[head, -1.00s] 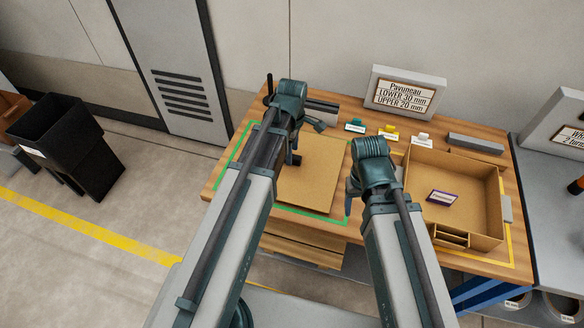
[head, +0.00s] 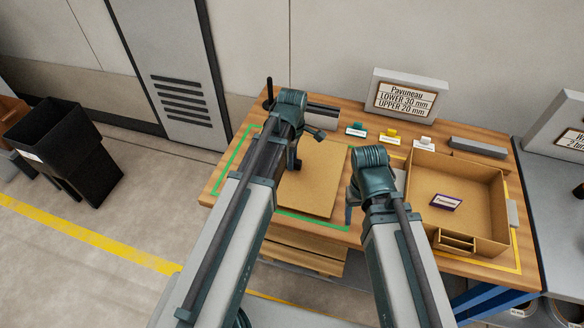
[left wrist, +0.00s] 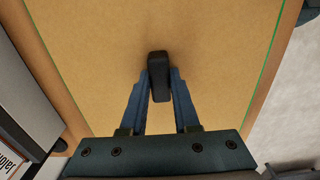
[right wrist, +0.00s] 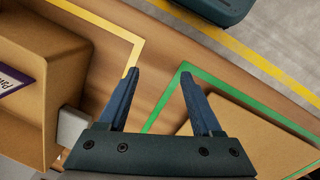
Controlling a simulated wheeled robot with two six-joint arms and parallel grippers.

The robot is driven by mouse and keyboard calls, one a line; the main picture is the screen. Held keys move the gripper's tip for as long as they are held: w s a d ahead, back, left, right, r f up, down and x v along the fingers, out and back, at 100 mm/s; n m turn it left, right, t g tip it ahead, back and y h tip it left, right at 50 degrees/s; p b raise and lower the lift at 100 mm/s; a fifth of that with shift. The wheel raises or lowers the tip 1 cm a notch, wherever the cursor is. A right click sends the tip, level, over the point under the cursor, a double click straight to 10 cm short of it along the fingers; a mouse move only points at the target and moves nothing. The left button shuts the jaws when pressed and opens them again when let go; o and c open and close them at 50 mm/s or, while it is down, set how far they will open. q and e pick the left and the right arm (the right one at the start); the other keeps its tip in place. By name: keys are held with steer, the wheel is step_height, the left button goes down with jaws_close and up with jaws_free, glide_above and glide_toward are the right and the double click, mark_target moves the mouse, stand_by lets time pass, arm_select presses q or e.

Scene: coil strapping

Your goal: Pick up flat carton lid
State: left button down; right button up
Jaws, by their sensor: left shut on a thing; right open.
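The flat carton lid (head: 315,180) is a plain brown board lying inside the green outline on the wooden bench. It fills much of the left wrist view (left wrist: 100,50), with a black knob-like handle (left wrist: 158,75) standing at its middle. My left gripper (left wrist: 160,80) is shut on this black handle, fingers on both sides of it. In the head view my left gripper (head: 296,162) is partly hidden by its arm, over the lid's left part. My right gripper (right wrist: 160,75) is open and empty, above the bench between the green and yellow outlines.
An open carton (head: 475,190) with a purple-edged card (head: 446,202) stands inside the yellow outline at the right. Small coloured tags (head: 390,134) and a sign (head: 405,95) stand along the back. A black bin (head: 65,150) is on the floor at left.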

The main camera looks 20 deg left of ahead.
arm_select(q)
steer(key=shift+r, duration=0.1)
arm_select(e)
steer(key=shift+r, duration=0.1)
arm_select(q)
step_height(320, 180, up, 10)
steer(key=p, duration=1)
arm_select(e)
step_height(320, 180, up, 10)
steer(key=shift+c, duration=0.3)
